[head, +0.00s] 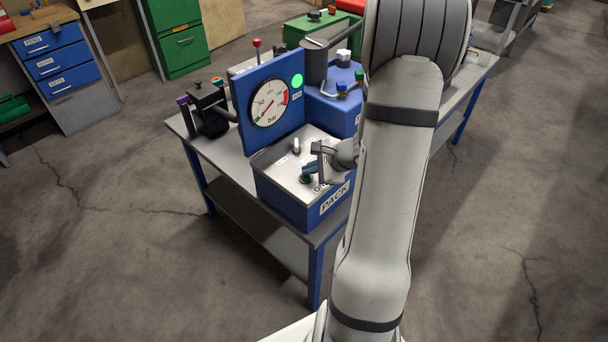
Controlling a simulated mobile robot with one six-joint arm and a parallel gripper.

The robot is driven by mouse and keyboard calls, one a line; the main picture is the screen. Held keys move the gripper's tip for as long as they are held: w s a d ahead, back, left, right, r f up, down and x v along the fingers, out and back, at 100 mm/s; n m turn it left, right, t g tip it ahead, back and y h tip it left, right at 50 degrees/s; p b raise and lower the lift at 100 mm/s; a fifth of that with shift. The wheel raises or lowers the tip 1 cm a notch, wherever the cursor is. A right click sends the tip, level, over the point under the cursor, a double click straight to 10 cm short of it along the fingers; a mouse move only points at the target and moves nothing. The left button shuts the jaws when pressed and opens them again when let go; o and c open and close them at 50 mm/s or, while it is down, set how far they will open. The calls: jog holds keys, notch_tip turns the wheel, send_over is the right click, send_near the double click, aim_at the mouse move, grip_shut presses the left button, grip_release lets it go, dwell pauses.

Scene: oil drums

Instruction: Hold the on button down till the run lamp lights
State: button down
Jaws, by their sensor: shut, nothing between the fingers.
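The blue box marked PACK (284,204) stands on the table with a pale sloping top. A dark green button (305,179) sits low on that top, partly covered by my gripper. My gripper (311,170) is shut and empty, with its tips at the button; I cannot tell whether they touch or press it. A round lamp (297,80) on the upright blue panel (244,112) glows bright green; its small label is hard to read. A dial marked bar (269,103) is on the same panel, with its needle pointing to the lower left.
A small toggle lever (296,145) stands on the box top behind the button. A blue block with knobs (335,108) stands behind the box. A black vise-like device (207,108) is on the table's left. My arm hides the table's right part. Open floor surrounds the table (230,172).

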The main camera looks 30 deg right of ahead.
aim_at(309, 176)
dwell(0.3)
jog(key=shift+r+p, duration=0.55)
jog(key=shift+r, duration=0.4)
jog(key=shift+r, duration=0.1)
notch_tip(309, 176, up, 5)
jog(key=p, duration=0.3)
jog(key=shift+w, duration=0.1)
